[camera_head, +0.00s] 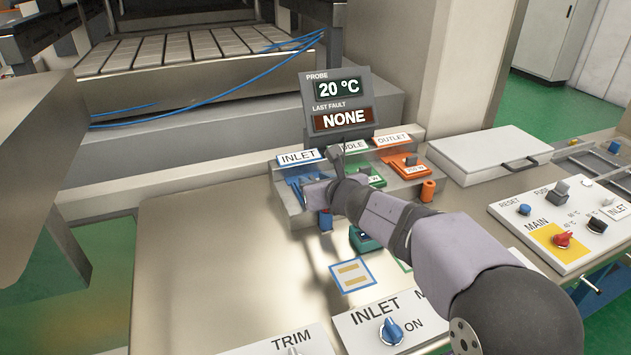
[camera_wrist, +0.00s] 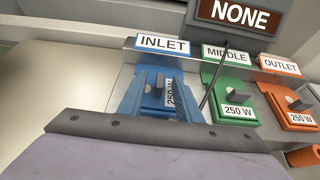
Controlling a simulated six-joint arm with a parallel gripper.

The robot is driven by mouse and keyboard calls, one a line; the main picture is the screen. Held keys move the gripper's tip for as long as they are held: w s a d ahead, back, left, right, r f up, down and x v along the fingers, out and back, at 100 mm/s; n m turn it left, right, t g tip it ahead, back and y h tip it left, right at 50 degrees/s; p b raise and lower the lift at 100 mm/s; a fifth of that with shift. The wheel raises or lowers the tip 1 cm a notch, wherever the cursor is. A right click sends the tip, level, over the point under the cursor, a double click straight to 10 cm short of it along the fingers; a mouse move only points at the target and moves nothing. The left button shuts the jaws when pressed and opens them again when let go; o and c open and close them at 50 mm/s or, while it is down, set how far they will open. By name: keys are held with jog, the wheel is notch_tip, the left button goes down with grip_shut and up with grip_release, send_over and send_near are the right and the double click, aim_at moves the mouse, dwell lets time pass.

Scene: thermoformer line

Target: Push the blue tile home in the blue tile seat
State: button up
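The blue tile (camera_wrist: 154,99) lies at the blue seat under the INLET sign (camera_wrist: 162,44), with a dark upright grip and a white 250 W label. Two blue bars flank the grip in the wrist view; I cannot tell if they are my fingers or seat parts. My gripper (camera_head: 318,191) is at the blue tile, in front of the INLET sign in the head view, and covers much of it. Whether the fingers touch the tile or are shut is unclear. The tile's front edge is hidden, so its depth in the seat cannot be told.
To the right are a green tile (camera_wrist: 235,105) under MIDDLE and an orange tile (camera_wrist: 296,113) under OUTLET. The display (camera_head: 341,102) stands behind. A blue-bordered mat (camera_head: 352,275) lies on the metal table (camera_head: 215,250). The INLET knob (camera_head: 391,330) is at the front.

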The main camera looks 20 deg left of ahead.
jog(key=shift+d, duration=0.1)
jog(key=shift+v, duration=3.6)
jog(key=s+d+r+n+g+h+p, duration=0.1)
jog(key=s+d+n+g+h+p, duration=0.2)
jog(key=s+d+n+p, duration=0.5)
jog(key=s+d+r+n+g+h+p, duration=0.1)
jog(key=s+d+n+g+h+p, duration=0.2)
jog(key=s+d+n+p, duration=0.5)
jog(key=s+d+r+n+g+h+p, duration=0.1)
jog(key=s+d+n+g+h+p, duration=0.2)
jog(key=d, duration=1.9)
jog(key=s+n+p, duration=0.5)
jog(key=n+p, duration=0.1)
jog(key=n, duration=0.2)
jog(key=shift+s+d, duration=0.25)
jog(key=shift+s, duration=0.15)
